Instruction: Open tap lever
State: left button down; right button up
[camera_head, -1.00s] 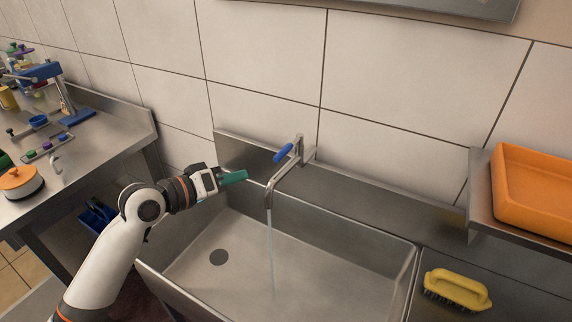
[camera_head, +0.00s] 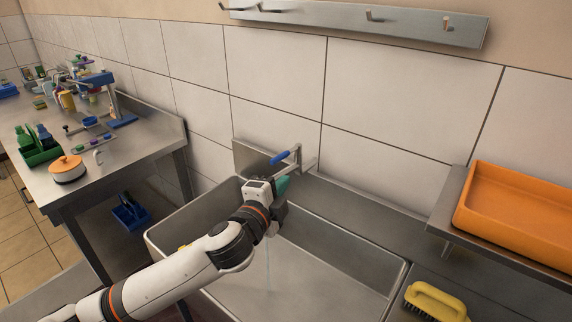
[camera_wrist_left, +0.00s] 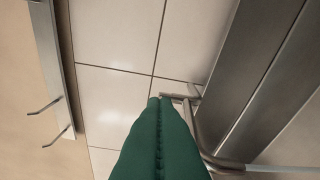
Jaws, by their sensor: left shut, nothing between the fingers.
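The tap (camera_head: 300,165) stands at the back of the steel sink (camera_head: 330,258), with a blue-tipped lever (camera_head: 280,158) pointing left. A thin stream of water falls from the spout into the sink. My left gripper (camera_head: 283,186) has green fingers and is shut and empty. It is just below the blue lever, in front of the tap, and hides part of the spout. In the left wrist view the shut green fingers (camera_wrist_left: 160,130) fill the lower middle, with the metal tap (camera_wrist_left: 200,135) just right of their tips. My right gripper is not in view.
An orange tray (camera_head: 515,212) rests on a shelf at the right. A yellow brush (camera_head: 435,302) lies beside the sink. A hook rail (camera_head: 400,22) is on the wall.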

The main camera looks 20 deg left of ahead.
aim_at(278, 161)
pick_arm(q)
jog(key=w+a+f+p, duration=0.1)
jog(key=w+a+p, duration=0.1)
jog(key=w, duration=0.7)
jog(key=shift+w+a+p, duration=0.15)
jog(key=shift+a+p, duration=0.15)
jog(key=shift+p, duration=0.25)
jog(key=shift+d, duration=0.1)
jog(key=shift+w+a+f, duration=0.1)
jog(key=shift+w+a, duration=0.1)
jog(key=shift+a, duration=0.7)
